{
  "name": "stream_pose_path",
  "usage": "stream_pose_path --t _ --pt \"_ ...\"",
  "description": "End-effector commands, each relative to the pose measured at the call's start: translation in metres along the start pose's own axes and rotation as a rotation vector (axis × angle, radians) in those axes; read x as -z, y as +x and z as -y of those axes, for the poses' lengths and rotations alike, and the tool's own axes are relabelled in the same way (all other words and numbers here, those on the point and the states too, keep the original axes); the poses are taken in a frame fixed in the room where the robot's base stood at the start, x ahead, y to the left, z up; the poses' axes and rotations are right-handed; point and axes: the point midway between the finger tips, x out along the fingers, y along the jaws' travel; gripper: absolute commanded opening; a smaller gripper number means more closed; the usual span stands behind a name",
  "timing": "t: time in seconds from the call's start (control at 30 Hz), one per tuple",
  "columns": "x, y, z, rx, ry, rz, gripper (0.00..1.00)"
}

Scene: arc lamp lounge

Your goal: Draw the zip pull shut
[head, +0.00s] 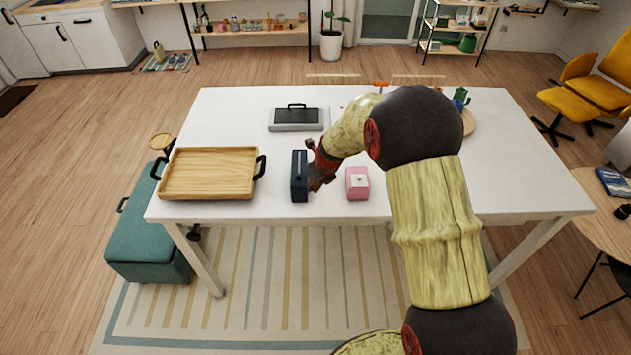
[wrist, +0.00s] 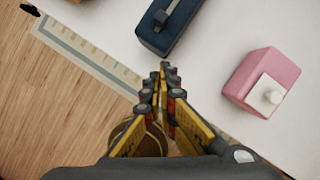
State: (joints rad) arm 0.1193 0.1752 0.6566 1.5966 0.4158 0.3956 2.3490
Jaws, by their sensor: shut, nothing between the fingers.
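A dark blue case (head: 299,176) stands on the white table near its front edge. It also shows at the top of the wrist view (wrist: 178,36), partly cut off by the frame. A grey strip with a small dark zip pull (wrist: 160,17) lies along its top. My gripper (head: 314,180) is just right of the case in the head view. In the wrist view my gripper's fingertips (wrist: 165,68) are together and empty, just short of the case's near end and apart from the pull. In the head view the pull is too small to make out.
A pink box (head: 357,184) with a white knobbed plate stands right of my gripper. A wooden tray (head: 210,195) with black handles lies to the left. A grey box with a black handle (head: 296,118) stands behind. The table's middle (head: 235,120) has free room.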

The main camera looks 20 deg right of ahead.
Motion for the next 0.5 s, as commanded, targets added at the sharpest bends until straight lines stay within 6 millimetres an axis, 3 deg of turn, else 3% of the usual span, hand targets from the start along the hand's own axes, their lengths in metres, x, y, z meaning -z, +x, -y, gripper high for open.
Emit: stream_pose_path --t 0.07,0.23,0.5 --pt "0.001 0.017 -0.001 -0.002 0.0 -0.002 0.0" --pt "-0.025 0.021 0.0 0.001 0.0 0.001 0.0" --pt "-0.037 0.025 0.0 0.0 0.0 0.0 0.0"
